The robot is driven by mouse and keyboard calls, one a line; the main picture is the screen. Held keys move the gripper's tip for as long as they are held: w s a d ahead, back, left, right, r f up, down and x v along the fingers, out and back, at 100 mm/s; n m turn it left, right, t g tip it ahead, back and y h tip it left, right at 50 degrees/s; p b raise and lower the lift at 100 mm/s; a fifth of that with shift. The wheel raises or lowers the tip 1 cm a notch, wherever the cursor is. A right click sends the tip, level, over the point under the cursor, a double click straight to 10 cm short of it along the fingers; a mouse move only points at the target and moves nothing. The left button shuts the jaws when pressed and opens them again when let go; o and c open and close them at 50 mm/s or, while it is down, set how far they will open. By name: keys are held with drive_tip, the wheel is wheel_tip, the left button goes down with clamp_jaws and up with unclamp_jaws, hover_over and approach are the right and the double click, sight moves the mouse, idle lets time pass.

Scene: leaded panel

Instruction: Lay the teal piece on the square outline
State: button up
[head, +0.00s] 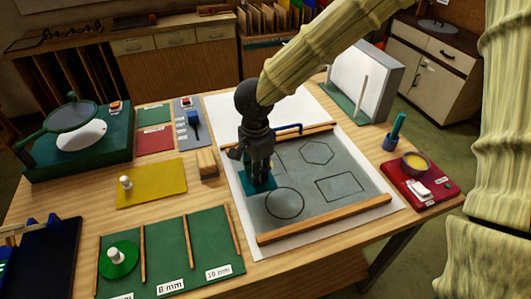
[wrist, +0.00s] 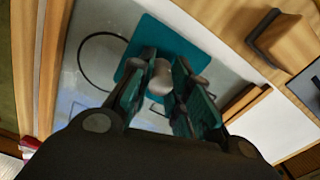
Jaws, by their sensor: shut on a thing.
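My gripper (head: 260,170) is shut on the pale knob (wrist: 161,78) of the flat teal piece (head: 253,184). The teal piece also shows in the wrist view (wrist: 150,38), beyond the fingers. It is over the left side of the grey panel (head: 310,212), left of the circle outline (head: 285,203). I cannot tell whether it touches the panel. Part of an outline (head: 283,160), likely the square, shows just right of my gripper in the head view; the gripper hides the rest of it.
The panel also bears a hexagon (head: 317,152) and a rectangle outline (head: 340,187), between wooden strips (head: 325,219). A wooden block (head: 207,163) and yellow sheet (head: 150,184) lie left. A red tray (head: 422,186) with a bowl is at right. The panel's right side is clear.

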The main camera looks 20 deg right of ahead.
drive_tip(key=w+d+p, duration=0.1)
drive_tip(key=w+d, duration=0.1)
drive_tip(key=w, duration=0.1)
drive_tip(key=w+d, duration=0.1)
drive_tip(key=w, duration=0.2)
drive_tip(key=w+d+f+p, duration=0.1)
drive_tip(key=w+d, duration=0.1)
drive_tip(key=w, duration=0.1)
drive_tip(key=shift+w+d+p, duration=0.1)
drive_tip(key=shift+d+p, duration=0.25)
drive_tip(key=shift+f+p, duration=0.6)
drive_tip(key=shift+f, duration=1.15)
drive_tip(key=shift+f, duration=0.1)
drive_tip(key=o, duration=0.8)
drive_tip(key=shift+o, duration=0.3)
wheel_tip(320, 180, up, 12)
drive_tip(key=b, duration=0.2)
drive_tip(key=shift+b, duration=0.35)
